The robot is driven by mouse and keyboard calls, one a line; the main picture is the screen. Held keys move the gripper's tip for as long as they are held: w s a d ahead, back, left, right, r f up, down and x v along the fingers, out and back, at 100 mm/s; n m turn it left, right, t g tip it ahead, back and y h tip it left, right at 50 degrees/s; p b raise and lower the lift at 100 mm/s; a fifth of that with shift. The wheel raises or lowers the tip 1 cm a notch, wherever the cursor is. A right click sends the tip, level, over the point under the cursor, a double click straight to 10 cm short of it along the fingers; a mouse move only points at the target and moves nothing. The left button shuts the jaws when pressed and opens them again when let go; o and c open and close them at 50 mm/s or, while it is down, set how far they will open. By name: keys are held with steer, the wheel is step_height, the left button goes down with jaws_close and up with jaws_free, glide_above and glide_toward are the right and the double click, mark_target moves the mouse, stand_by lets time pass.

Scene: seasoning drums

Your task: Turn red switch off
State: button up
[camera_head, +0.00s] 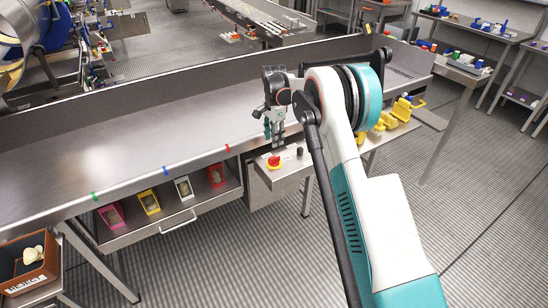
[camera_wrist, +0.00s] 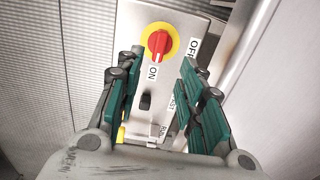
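The red switch (camera_head: 273,161) is a red knob on a yellow disc on a grey metal control box at the conveyor's front edge. In the wrist view the red switch (camera_wrist: 158,43) has its long handle lined up toward the "ON" label (camera_wrist: 153,72). The "OFF" label (camera_wrist: 193,48) is to its right. My gripper (camera_head: 274,143) points down above and just behind the switch in the head view. In the wrist view my gripper (camera_wrist: 162,60) is open, its green-padded fingers on either side of the box's view. Nothing is between them, and they appear apart from the knob.
A smaller black switch (camera_wrist: 146,102) is on the same box, with partly hidden labels beside it. Yellow objects (camera_head: 386,122) stand right of the box, behind my arm. The long steel conveyor (camera_head: 130,133) is bare. Coloured bins (camera_head: 150,202) sit on a shelf below it.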

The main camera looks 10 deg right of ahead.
mark_target(274, 157)
step_height(274, 157, down, 10)
steer(key=shift+f+b, duration=0.1)
steer(key=shift+b, duration=1)
jaws_close()
